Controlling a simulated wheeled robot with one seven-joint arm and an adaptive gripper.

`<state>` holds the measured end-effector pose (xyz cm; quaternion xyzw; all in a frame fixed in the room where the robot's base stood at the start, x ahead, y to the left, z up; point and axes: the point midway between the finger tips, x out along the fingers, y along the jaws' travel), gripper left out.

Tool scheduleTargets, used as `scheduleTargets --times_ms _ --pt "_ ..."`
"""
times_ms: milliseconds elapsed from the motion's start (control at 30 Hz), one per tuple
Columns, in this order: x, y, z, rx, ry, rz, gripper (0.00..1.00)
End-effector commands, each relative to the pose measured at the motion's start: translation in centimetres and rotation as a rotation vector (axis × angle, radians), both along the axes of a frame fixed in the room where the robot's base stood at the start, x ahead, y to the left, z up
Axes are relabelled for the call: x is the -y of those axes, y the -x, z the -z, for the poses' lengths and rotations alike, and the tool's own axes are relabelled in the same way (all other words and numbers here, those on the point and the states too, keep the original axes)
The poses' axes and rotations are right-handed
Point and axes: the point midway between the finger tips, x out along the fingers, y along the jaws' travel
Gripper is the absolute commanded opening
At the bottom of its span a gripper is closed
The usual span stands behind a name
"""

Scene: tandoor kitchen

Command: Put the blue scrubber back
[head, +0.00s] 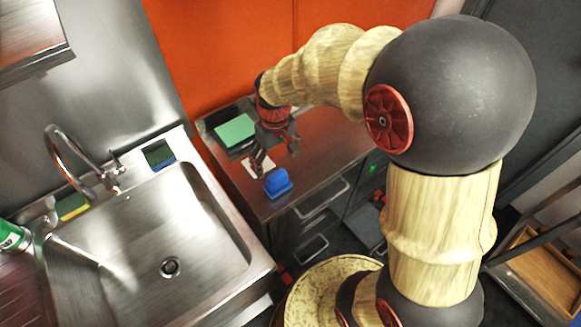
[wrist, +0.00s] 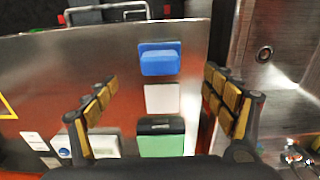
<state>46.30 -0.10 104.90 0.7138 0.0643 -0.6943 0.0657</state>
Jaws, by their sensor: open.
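The blue scrubber (head: 278,183) lies on the steel counter close to its front edge. It also shows in the wrist view (wrist: 160,60), top centre, beyond my fingertips. My gripper (head: 275,153) is open above the counter, its fingers spread to either side of a white square (head: 258,167). In the wrist view, the fingers (wrist: 160,82) frame that square, with nothing held between them. The scrubber is apart from the square, on the front-edge side. A green block (head: 235,130) on a dark base lies on the other side of the square, toward the orange wall.
A steel sink (head: 165,225) with a tap (head: 70,160) is left of the counter. A yellow-green sponge (head: 72,206) and a dark recess with green and blue (head: 159,154) sit along its back rim. A green-labelled bottle (head: 12,236) stands far left. Bare counter lies right of my gripper.

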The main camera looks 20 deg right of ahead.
Motion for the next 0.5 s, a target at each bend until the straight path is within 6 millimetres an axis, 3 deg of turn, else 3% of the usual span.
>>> scheduleTargets --times_ms 200,500 --pt "0.0 3.2 -7.2 0.127 -0.003 0.045 0.84" --pt "0.0 9.9 -14.6 0.305 -0.02 0.116 0.84"
